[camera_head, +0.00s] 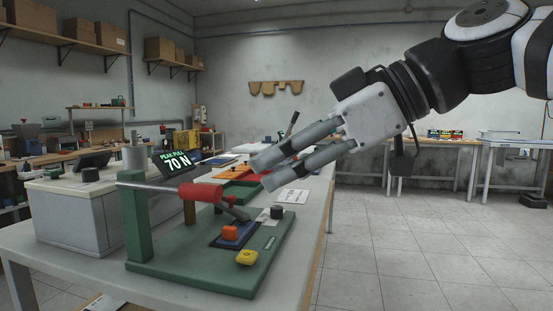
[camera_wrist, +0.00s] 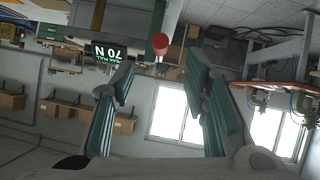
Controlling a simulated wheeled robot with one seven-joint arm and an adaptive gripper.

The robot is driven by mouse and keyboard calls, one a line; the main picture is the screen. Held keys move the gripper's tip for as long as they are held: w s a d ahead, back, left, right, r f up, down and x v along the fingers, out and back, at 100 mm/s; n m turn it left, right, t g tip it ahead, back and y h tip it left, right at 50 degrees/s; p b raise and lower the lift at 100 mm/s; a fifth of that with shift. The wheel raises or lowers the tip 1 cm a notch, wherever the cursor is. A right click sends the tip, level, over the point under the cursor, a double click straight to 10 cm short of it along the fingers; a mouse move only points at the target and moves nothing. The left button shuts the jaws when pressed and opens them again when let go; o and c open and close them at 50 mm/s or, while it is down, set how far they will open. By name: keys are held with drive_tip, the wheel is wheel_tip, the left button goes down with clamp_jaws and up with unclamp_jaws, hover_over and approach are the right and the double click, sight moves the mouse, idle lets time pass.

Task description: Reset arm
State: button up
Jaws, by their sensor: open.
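My gripper (camera_head: 258,174) is open and empty. It hangs in the air above the table, to the right of and above the red lever handle, with its fingers pointing down and left. In the wrist view its two green-padded fingers (camera_wrist: 158,85) stand apart with nothing between them. The red-ended lever (camera_head: 200,192) of the green press fixture (camera_head: 190,262) lies about level beside the gripper. The red end also shows in the wrist view (camera_wrist: 160,42), beyond the fingertips.
Benches (camera_head: 435,150) stand at the back.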

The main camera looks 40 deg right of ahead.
drive_tip(key=s+a+f+m+g+h, duration=0.1)
drive_tip(key=s+a+f+m+g, duration=0.2)
drive_tip(key=f, duration=0.4)
drive_tip(key=s+a+f+g+h, duration=0.1)
drive_tip(key=a+f+g, duration=0.1)
drive_tip(key=a+f, duration=0.4)
drive_tip(key=s+f+m+g+h, duration=0.3)
drive_tip(key=s+f+m+g, duration=0.35)
drive_tip(key=f, duration=0.65)
wheel_tip(320, 180, up, 28)
drive_tip(key=s+d+n+t+p, duration=0.1)
drive_tip(key=t+p, duration=0.4)
drive_tip(key=p, duration=2.1)
drive_tip(key=shift+s+d+f, duration=0.2)
drive_tip(key=shift+s+f, duration=0.05)
drive_tip(key=shift+s, duration=0.1)
drive_tip(key=shift+n, duration=0.25)
idle(1.0)
